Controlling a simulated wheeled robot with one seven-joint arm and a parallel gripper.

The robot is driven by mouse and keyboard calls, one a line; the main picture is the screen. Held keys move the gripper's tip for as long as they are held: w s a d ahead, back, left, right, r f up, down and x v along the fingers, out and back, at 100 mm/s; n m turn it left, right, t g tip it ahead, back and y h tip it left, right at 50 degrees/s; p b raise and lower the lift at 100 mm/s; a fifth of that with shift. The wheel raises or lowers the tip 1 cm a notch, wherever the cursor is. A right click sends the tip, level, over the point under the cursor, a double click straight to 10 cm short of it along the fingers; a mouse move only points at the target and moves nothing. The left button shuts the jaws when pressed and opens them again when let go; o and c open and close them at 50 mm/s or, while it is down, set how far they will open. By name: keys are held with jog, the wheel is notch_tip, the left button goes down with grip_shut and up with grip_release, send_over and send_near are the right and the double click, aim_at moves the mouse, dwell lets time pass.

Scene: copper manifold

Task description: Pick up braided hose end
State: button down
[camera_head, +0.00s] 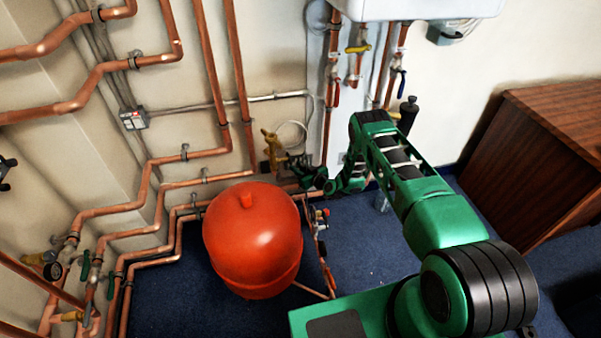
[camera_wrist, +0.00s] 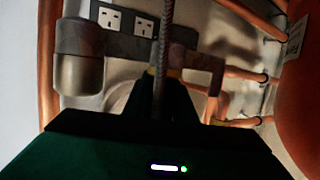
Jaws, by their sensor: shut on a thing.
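In the wrist view a grey braided hose (camera_wrist: 166,38) runs upright out of my gripper (camera_wrist: 170,92). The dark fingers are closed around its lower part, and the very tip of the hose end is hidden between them. In the head view my gripper (camera_head: 284,164) is at the wall behind the red tank, beside a brass valve (camera_head: 271,142). The hose is too small to make out clearly there.
A red expansion tank (camera_head: 252,238) stands left of my arm. Copper pipes (camera_head: 212,75) run along the wall. A white boiler (camera_head: 415,8) hangs above, and a wooden cabinet (camera_head: 535,150) is at right. Wall sockets (camera_wrist: 127,22) show in the wrist view.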

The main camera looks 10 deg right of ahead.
notch_tip(320, 180, up, 4)
jog(key=shift+f, duration=0.1)
send_near(302, 163)
jog(key=s+d+f, duration=0.2)
jog(key=s+f, duration=0.2)
jog(key=f, duration=0.1)
jog(key=shift+s, duration=0.3)
jog(key=shift+r, duration=0.1)
dwell(0.4)
jog(key=shift+r, duration=2.2)
